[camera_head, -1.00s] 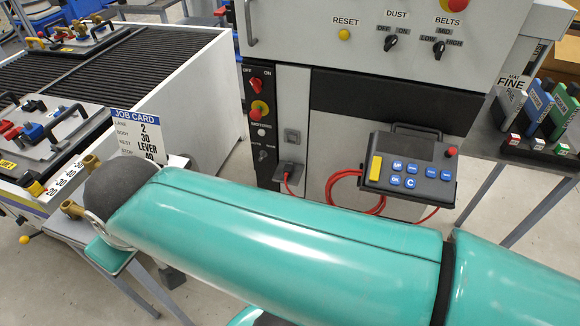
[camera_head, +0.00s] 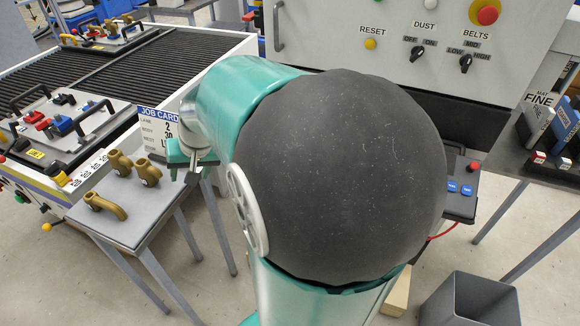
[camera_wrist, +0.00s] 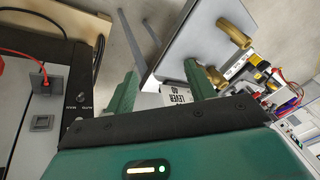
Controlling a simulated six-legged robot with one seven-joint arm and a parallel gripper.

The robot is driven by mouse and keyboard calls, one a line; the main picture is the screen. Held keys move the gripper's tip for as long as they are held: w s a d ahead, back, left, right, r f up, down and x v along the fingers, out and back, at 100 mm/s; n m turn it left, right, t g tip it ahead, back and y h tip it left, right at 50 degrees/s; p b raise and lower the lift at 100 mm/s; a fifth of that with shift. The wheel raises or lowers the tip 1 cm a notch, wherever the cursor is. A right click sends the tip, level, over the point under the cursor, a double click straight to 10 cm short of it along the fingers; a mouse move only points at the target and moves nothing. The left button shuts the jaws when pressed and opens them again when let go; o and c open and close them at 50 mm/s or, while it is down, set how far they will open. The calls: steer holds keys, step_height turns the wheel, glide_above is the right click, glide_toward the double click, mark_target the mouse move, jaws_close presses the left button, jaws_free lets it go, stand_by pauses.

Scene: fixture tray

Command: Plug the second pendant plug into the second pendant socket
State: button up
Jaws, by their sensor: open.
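In the wrist view, a small plug on a red cable (camera_wrist: 43,78) meets a dark square plate (camera_wrist: 48,84) on the cabinet side at the left. A grey square socket (camera_wrist: 42,123) with nothing in it is just below it in the picture. I cannot tell which of these counts as second. My gripper (camera_wrist: 162,90) is open and empty, with its two green fingers apart, well to the right of both. In the head view my gripper (camera_head: 190,153) is beside the job card. There my own arm hides the plug and sockets.
A job card (camera_head: 158,132) stands by a grey side table (camera_head: 130,228) with brass fittings (camera_head: 120,163). A grey bin (camera_head: 470,300) stands at lower right. The conveyor (camera_head: 130,60) lies at left.

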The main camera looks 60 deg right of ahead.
steer(key=s+d+f+m+g+h, duration=0.1)
steer(key=d+f+m, duration=0.3)
steer(key=d, duration=0.6)
steer(key=s+d+f+m+g+h, duration=0.1)
steer(key=s+d+f, duration=0.1)
steer(key=d+f, duration=0.5)
steer(key=s+d+f+m+g+h, duration=0.1)
steer(key=s+d, duration=0.3)
steer(key=d, duration=0.4)
steer(key=s+d+f+m+g+h, duration=0.1)
steer(key=s+d+f+m+h, duration=0.1)
steer(key=s+d, duration=0.3)
steer(key=d+f, duration=0.1)
steer(key=d, duration=0.3)
steer(key=shift+s+f, duration=0.25)
steer(key=shift+f, duration=0.15)
steer(key=shift+d+f, duration=0.15)
steer(key=x, duration=0.8)
steer(key=shift+f, duration=0.2)
steer(key=shift+f, duration=0.1)
